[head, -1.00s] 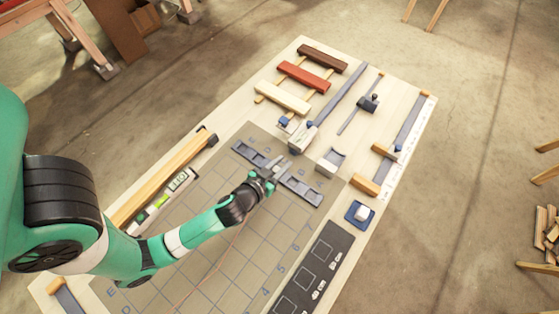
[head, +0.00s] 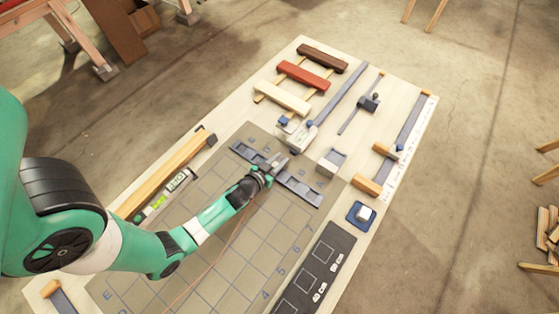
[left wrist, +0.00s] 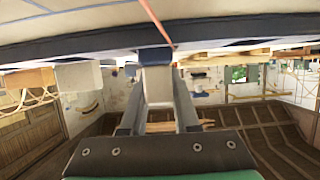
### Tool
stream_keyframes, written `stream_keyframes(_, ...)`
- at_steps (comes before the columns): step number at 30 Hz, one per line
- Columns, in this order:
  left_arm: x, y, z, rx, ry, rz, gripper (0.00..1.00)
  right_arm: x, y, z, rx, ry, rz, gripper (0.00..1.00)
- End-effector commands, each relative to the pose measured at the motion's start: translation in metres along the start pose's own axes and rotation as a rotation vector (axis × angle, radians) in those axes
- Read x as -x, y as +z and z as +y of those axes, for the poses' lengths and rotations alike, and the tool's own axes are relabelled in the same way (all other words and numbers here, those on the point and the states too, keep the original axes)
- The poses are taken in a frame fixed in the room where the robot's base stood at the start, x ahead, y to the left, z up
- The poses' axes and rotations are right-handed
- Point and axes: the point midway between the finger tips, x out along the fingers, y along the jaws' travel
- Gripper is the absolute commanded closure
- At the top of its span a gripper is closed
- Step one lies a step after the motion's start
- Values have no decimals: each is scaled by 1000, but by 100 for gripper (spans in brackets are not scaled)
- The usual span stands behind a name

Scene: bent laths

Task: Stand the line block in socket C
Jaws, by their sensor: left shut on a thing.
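My left gripper (head: 277,163) is shut over the middle of the dark grey socket rail (head: 300,188). In the left wrist view its fingers (left wrist: 158,112) close on a pale grey block with a blue part, the line block (left wrist: 157,84). A thin red line (left wrist: 157,22) runs from the block; in the head view it trails toward the lower left. The gripper hides the rail's middle, so socket C and the block's contact with it cannot be made out. My right gripper is not in view.
A grey block-like holder (head: 331,162) and a blue tray with a white piece (head: 361,214) stand to the right. Cream, red and brown bars (head: 304,76) lie beyond the rail. A spirit level (head: 163,202) and a long wooden bar (head: 165,172) lie to the left.

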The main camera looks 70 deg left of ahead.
Motion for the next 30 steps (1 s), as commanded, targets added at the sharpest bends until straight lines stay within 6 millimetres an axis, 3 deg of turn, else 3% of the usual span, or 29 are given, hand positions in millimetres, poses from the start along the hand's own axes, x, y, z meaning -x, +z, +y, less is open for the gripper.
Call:
stream_keyframes(4, -1, 3, 0, -1, 0, 0, 100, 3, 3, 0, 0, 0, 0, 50)
stream_keyframes(5, -1, 3, 0, -1, 0, 0, 69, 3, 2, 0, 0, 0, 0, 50)
stream_keyframes(10, -1, 2, 0, -1, 0, -1, 41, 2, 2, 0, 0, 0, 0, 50)
stream_keyframes(21, 4, -1, 0, 0, 0, -1, 41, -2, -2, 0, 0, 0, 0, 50)
stream_keyframes(26, 34, 0, 1, -1, 2, -2, 41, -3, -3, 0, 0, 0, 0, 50)
stream_keyframes(30, 69, 2, 1, -2, 2, -2, 41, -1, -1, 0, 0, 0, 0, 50)
